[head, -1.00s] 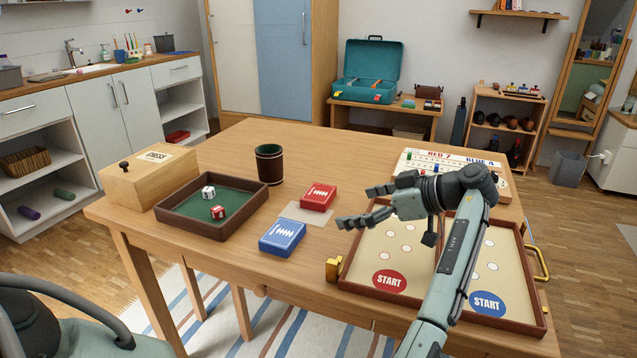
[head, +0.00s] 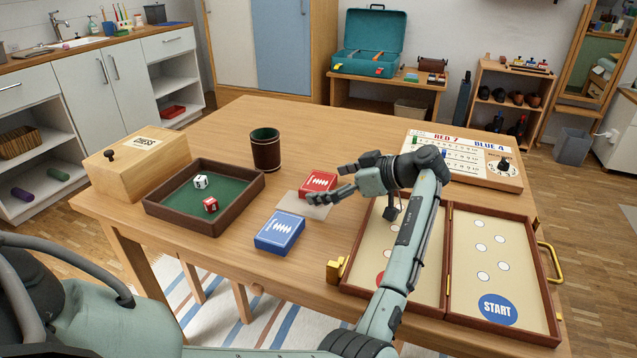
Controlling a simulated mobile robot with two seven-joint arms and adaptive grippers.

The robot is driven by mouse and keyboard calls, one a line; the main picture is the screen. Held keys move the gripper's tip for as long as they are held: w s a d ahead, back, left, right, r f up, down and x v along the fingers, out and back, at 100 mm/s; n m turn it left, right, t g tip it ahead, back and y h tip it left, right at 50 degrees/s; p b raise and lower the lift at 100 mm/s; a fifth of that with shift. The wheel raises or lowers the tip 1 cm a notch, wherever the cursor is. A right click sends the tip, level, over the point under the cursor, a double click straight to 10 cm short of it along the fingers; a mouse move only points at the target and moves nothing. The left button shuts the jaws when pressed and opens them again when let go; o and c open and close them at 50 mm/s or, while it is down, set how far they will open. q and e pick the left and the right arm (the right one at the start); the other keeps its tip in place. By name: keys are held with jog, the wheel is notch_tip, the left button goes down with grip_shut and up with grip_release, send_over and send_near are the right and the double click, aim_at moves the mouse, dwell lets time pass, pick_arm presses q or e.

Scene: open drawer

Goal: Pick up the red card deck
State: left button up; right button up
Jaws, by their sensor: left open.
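The red card deck (head: 320,180) lies flat on the table, partly on a pale card or paper (head: 291,200), behind the blue card deck (head: 279,233). My left gripper (head: 327,184) is open, its fingers pointing left. In the picture, its two fingers overlap the right and front edges of the red deck and hide part of it. I cannot tell whether they touch the deck or hover above it. My right gripper is not in view.
A green-lined dice tray (head: 228,223) with two dice, a brown cup (head: 265,150) and a wooden chess box (head: 140,171) stand left. An open game board (head: 467,320) lies under my arm, and a scoreboard (head: 510,182) lies behind it. The back of the table is clear.

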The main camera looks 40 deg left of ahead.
pick_arm(q)
jog(key=shift+a+f, duration=0.15)
jog(key=shift+a, duration=0.1)
jog(key=shift+c, duration=0.6)
jog(key=c, duration=0.9)
jog(key=shift+c, duration=0.7)
